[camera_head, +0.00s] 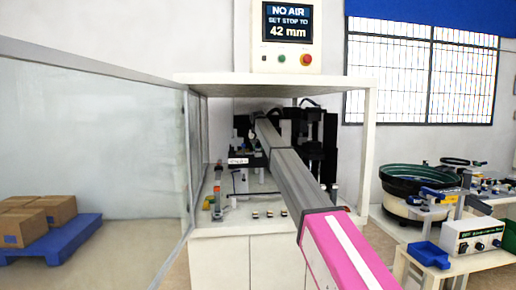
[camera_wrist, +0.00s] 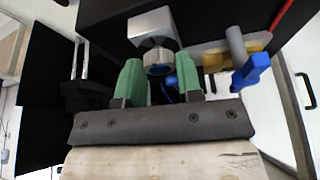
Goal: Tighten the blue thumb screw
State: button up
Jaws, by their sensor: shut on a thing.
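In the wrist view my gripper (camera_wrist: 160,82) has two green fingers, one on each side of a round knurled knob (camera_wrist: 158,62). A small dark blue part (camera_wrist: 172,82) shows just below the knob, close to the right finger. A brighter blue winged piece (camera_wrist: 250,72) on a grey rod stands to the right, apart from the fingers. I cannot tell for sure which blue part is the thumb screw. In the head view my arm hides the gripper and knob.
A yellow part (camera_wrist: 220,62) lies behind the grey rod. In the head view, small parts stand on the white cabinet top (camera_head: 245,220), and a display (camera_head: 288,22) reads "NO AIR SET STOP TO 42 mm". Glass panels (camera_head: 100,150) bound the left.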

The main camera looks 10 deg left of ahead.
jog(key=o, duration=0.9)
jog(key=v, duration=1.1)
jog(key=shift+f, duration=0.1)
